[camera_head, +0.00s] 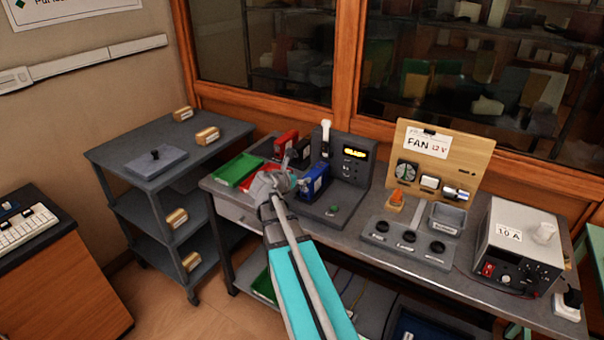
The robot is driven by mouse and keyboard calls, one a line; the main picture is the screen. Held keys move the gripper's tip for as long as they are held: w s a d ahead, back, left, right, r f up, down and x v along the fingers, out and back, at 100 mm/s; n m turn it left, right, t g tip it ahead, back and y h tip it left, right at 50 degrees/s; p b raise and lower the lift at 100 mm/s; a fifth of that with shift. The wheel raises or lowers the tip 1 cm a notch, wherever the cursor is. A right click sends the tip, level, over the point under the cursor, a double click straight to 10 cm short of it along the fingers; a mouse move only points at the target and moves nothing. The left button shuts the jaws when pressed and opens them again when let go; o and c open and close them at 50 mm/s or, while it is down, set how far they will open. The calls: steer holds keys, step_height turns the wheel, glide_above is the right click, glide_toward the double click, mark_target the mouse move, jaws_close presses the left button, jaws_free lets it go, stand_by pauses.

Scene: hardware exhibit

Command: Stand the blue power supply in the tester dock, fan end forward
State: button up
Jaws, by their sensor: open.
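The blue power supply (317,181) is at the left part of the tester dock (354,197), a dark grey unit with a lit orange display and a base plate in front. The supply looks upright, but I cannot tell whether it is seated in the dock or which end is the fan end. My gripper (291,181) is open, just left of the supply. I cannot tell whether its fingers touch the supply. My wrist hides part of the bench there.
A red unit (286,142) stands behind my gripper. A green tray (238,170) and a red tray (260,176) lie at the left. A wooden fan panel (470,160), a dark socket block (408,243) and a grey 10 A supply (520,245) fill the right.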

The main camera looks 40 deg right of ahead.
steer(key=shift+s+a+r, duration=0.15)
steer(key=shift+a, duration=0.2)
stand_by(0.6)
steer(key=s+a+f+m+g+y, duration=0.1)
steer(key=s+a+f+m+y, duration=0.2)
steer(key=a+m, duration=0.4)
steer(key=s+a+f+m+g+y, duration=0.2)
steer(key=s+a+f+m+y, duration=0.2)
steer(key=a+m, duration=0.4)
steer(key=s+a+f+m+g+y, duration=0.2)
steer(key=s+a+f+m+y, duration=0.2)
steer(key=a, duration=1.4)
steer(key=s+m+y, duration=0.1)
steer(key=m, duration=0.2)
steer(key=shift+s+a+f+y, duration=0.25)
steer(key=shift+s+a+y, duration=0.05)
steer(key=shift+a, duration=0.1)
steer(key=shift+d, duration=0.15)
